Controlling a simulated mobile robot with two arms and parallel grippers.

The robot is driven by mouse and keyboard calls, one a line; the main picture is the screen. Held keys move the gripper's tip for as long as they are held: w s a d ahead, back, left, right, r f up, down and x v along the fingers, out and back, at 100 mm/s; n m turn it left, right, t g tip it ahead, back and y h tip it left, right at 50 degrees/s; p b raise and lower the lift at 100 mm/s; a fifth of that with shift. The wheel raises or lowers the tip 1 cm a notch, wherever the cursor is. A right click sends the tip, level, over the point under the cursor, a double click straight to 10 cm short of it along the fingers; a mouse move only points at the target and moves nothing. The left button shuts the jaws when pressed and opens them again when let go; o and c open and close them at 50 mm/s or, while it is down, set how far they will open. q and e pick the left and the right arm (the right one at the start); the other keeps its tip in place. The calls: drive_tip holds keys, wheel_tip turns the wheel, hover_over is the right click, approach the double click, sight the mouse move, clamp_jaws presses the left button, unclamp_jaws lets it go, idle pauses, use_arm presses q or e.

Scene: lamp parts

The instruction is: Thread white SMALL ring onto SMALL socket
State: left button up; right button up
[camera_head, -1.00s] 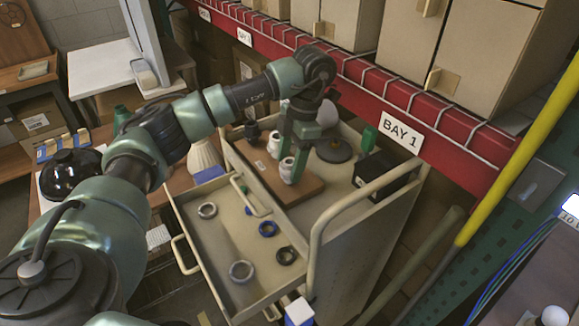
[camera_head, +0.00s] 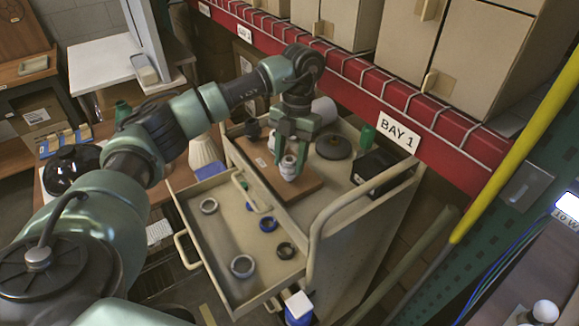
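A white socket (camera_head: 289,173) stands upright on a brown wooden board (camera_head: 310,184) on the cart top. A second white socket (camera_head: 271,142) stands behind it, partly covered by my gripper. My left gripper (camera_head: 290,158) points down over the front socket, its two fingers at either side of the socket's top. A white ring seems to be at that top, but I cannot tell whether it is held or rests on the socket. I cannot tell whether the fingers touch it. My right gripper is not in view.
A dark round base (camera_head: 334,147) and a black box (camera_head: 374,173) stand right of the board. The cart's rail (camera_head: 350,207) is in front.

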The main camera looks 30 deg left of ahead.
use_arm(q)
clamp_jaws()
drive_tip(key=m, duration=0.3)
drive_tip(key=shift+f+m+y+b, duration=0.1)
drive_tip(key=shift+m+y+b, duration=0.2)
drive_tip(key=shift+b, duration=0.1)
drive_tip(key=m, duration=0.3)
drive_tip(key=shift+y, duration=0.4)
drive_tip(key=m+b, duration=0.1)
drive_tip(key=m, duration=0.2)
drive_tip(key=shift+d+f+m+t+b, duration=0.1)
drive_tip(key=shift+m+t+b, duration=0.2)
drive_tip(key=shift+m+t, duration=0.1)
drive_tip(key=m, duration=0.3)
drive_tip(key=shift+t+y+b, duration=0.3)
drive_tip(key=shift+y, duration=0.1)
drive_tip(key=shift+m, duration=0.3)
